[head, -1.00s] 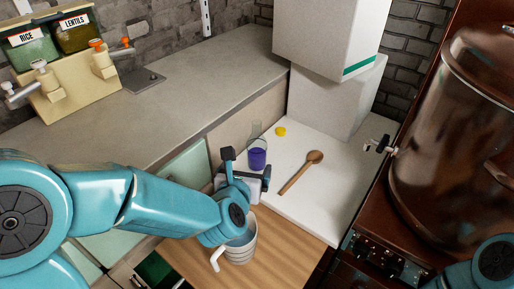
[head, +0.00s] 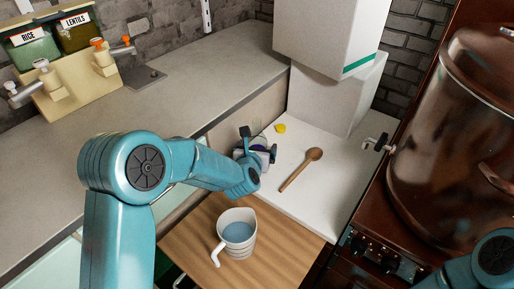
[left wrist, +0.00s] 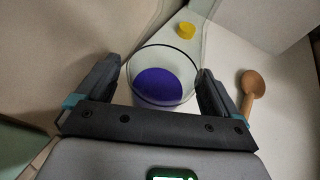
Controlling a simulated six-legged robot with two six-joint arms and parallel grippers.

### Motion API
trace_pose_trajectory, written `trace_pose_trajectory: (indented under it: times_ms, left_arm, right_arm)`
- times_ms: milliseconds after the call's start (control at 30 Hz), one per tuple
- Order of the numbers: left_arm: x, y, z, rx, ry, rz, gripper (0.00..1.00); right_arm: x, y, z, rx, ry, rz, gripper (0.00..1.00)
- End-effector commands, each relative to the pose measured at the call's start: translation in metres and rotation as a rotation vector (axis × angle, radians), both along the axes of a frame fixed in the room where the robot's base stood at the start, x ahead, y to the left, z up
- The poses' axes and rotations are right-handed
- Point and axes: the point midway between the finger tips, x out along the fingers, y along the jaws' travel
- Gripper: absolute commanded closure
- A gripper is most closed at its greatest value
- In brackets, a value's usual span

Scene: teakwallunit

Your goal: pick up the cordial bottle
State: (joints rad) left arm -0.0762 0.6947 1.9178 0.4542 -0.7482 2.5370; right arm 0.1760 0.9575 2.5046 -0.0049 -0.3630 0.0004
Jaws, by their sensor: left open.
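The cordial bottle (left wrist: 165,86) is clear glass with purple liquid in its lower part. In the left wrist view it stands between the fingers of my left gripper (left wrist: 156,78), which is open, with its neck running toward the top edge. I cannot tell whether either finger touches the glass. In the head view my left gripper (head: 259,146) is at the back left of the white counter and hides most of the bottle. My right gripper is out of view.
A yellow cap (head: 280,128) and a wooden spoon (head: 301,169) lie on the white counter (head: 290,215), right of the bottle. A mug of bluish liquid (head: 237,233) stands on a wooden board (head: 195,240) in front. A large copper-brown pot (head: 450,140) stands at right.

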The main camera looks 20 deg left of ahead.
Motion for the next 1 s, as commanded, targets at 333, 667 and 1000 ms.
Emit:
trace_pose_trajectory:
  times_ms: [333,667,1000]
  left_arm:
    - [0.0,0.0,0.0,0.0,0.0,0.0,0.64]
    - [0.0,0.0,0.008,0.0,-0.006,0.001,0.78]
    - [0.0,0.0,0.078,0.0,-0.009,0.002,0.78]
  right_arm:
    - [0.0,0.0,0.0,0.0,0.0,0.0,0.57]
    - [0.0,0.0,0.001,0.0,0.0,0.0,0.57]
    - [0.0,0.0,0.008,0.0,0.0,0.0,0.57]
